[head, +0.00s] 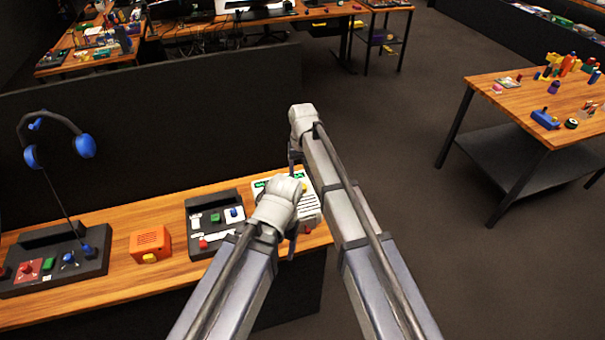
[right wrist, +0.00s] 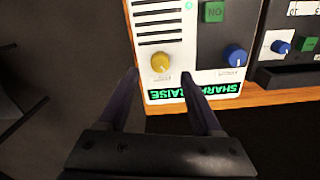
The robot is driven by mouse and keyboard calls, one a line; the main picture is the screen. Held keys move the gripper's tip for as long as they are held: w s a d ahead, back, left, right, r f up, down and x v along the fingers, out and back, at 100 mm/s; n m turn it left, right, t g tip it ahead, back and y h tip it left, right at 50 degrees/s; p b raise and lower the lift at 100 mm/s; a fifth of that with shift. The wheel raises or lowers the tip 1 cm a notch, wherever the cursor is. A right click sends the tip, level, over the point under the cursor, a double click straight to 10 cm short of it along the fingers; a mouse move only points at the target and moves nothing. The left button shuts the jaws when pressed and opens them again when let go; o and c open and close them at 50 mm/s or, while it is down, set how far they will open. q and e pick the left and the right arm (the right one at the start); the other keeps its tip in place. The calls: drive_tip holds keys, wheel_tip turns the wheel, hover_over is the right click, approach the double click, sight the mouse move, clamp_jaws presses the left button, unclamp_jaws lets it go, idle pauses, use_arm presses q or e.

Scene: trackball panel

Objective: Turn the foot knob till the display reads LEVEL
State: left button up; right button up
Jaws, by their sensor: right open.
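The white panel (head: 311,208) stands at the right end of the wooden bench, partly hidden by my left arm. In the right wrist view the panel (right wrist: 188,40) shows a yellow knob (right wrist: 160,62), a blue knob (right wrist: 235,54) and a green button. The small labels are unreadable, so I cannot tell which is the foot knob. The display (right wrist: 195,91) appears upside down in green letters and seems to read SHARP, RAISE. My right gripper (right wrist: 160,76) is open, its fingertips on either side of the yellow knob, apparently apart from it. My left gripper (head: 295,240) is over the panel's front; its jaws are unclear.
A dark control panel (head: 215,222) lies left of the white panel, then an orange box (head: 151,245) and another dark panel with blue headphones (head: 85,146) above it. A black partition (head: 150,130) stands behind the bench. Open floor lies right, before a side table (head: 500,90).

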sight(302, 186)
drive_tip(key=shift+r+p, duration=1.05)
drive_tip(key=shift+r, duration=0.55)
use_arm(q)
wheel_tip(302, 186, up, 3)
drive_tip(key=shift+r, duration=0.1)
use_arm(e)
drive_tip(key=shift+f, duration=0.1)
drive_tip(key=s+d+n, duration=0.1)
drive_tip(key=s+d, duration=0.2)
drive_tip(key=s, duration=1)
drive_tip(key=s+d+n+h, duration=0.1)
drive_tip(key=s+d, duration=0.2)
drive_tip(key=s, duration=1)
drive_tip(key=shift+s, duration=0.35)
